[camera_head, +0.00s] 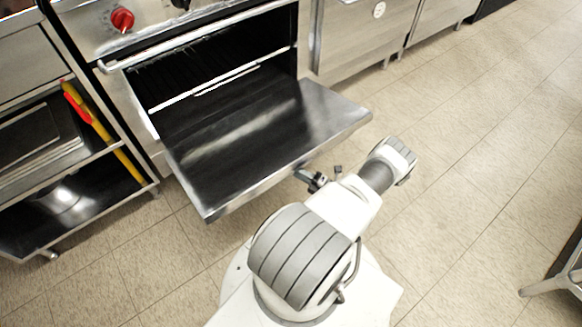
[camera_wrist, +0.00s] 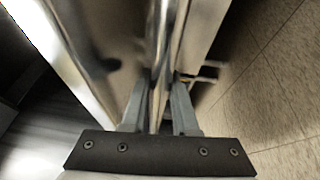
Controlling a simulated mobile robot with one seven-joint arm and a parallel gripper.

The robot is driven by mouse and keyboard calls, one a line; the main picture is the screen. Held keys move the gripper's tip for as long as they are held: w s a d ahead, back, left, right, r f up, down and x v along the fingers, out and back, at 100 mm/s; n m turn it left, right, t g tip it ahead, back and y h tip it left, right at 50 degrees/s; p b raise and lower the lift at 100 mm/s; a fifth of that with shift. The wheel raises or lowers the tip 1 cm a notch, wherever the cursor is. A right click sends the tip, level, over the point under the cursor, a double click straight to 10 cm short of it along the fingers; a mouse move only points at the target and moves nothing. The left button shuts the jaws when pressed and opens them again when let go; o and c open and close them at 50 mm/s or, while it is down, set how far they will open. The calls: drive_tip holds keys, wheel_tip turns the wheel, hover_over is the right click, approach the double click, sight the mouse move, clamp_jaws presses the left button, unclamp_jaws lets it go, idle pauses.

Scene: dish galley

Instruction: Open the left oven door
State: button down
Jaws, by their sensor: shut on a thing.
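The oven door (camera_head: 265,140) is folded down, its inner face up and close to level, and the dark oven cavity (camera_head: 205,75) stands open behind it. My gripper (camera_head: 313,181) is at the door's front edge, partly hidden by my arm in the head view. In the wrist view my gripper (camera_wrist: 157,112) has its two fingers closed around a shiny metal bar, the door handle (camera_wrist: 160,50). The handle is hidden under the door edge in the head view.
A red knob (camera_head: 122,19) and a metal rail (camera_head: 195,36) are above the opening. An open shelf unit (camera_head: 75,165) with a yellow-and-red tool (camera_head: 100,125) stands at left. Steel cabinets (camera_head: 360,35) stand at right. The tiled floor (camera_head: 480,140) at right is clear.

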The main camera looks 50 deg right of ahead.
drive_tip(key=shift+f, duration=0.4)
drive_tip(key=shift+s, duration=0.1)
drive_tip(key=c, duration=0.7)
unclamp_jaws()
drive_tip(key=s+d, duration=0.1)
drive_tip(key=s, duration=1)
drive_tip(key=s+d+f, duration=0.1)
drive_tip(key=s, duration=0.5)
drive_tip(key=shift+s+d+f, duration=0.1)
drive_tip(key=shift+d, duration=0.25)
